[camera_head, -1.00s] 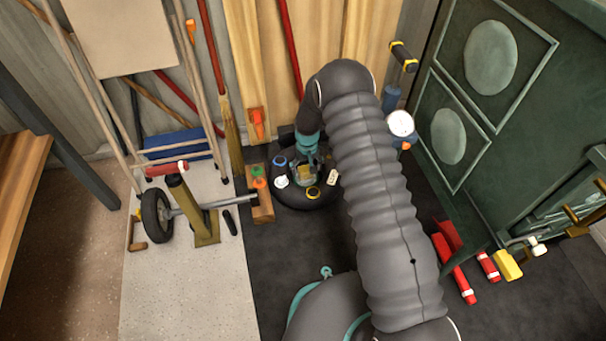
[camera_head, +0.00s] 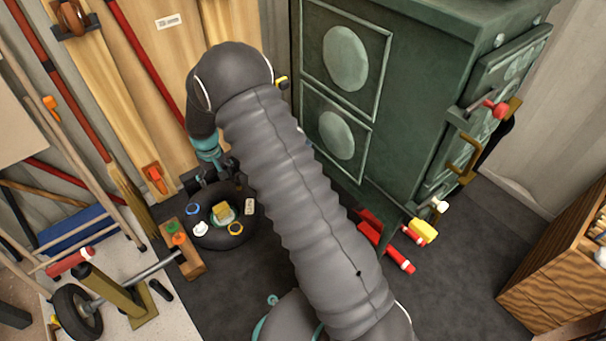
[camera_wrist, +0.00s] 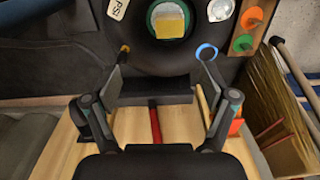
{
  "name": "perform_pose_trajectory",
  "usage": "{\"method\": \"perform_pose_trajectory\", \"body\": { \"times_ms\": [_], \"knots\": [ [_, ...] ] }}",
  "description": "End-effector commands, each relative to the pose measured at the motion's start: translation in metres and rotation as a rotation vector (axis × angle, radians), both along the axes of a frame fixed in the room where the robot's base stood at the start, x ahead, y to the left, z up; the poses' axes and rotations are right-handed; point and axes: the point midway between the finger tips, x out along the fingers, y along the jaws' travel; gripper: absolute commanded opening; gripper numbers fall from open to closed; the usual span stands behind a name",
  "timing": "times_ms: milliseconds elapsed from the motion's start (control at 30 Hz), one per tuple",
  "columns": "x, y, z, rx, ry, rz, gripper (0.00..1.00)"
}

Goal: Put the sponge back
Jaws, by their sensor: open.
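A yellow sponge-like block (camera_head: 222,211) sits in a small pale dish (camera_head: 232,221) in the hole of a black tyre (camera_head: 247,199) on the floor. The block also shows at the top of the wrist view (camera_wrist: 170,22), inside the round opening. My gripper (camera_head: 216,172) is just behind the dish, near the wooden boards. In the wrist view my gripper (camera_wrist: 165,62) has its fingers spread wide with nothing between them. The block lies beyond the fingertips, apart from them. My arm hides part of the floor to the right.
Small coloured rings and a white tag (camera_head: 249,207) lie around the dish. A wooden block with green and orange knobs (camera_head: 187,252) stands to the left.

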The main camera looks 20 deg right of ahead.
Motion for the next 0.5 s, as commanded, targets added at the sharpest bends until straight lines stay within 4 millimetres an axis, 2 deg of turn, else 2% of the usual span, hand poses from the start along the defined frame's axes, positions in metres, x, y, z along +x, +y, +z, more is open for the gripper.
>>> {"method": "perform_pose_trajectory", "body": {
  "times_ms": [33,100,267,500],
  "knots": [
    [-0.002,-0.008,0.029,0.006,-0.021,-0.011,0.84],
    [-0.009,-0.018,0.061,0.011,-0.041,-0.022,0.84],
    [-0.03,-0.04,0.128,0.021,-0.085,-0.048,0.84],
    [-0.077,-0.075,0.214,0.034,-0.155,-0.089,0.84]
  ]
}}
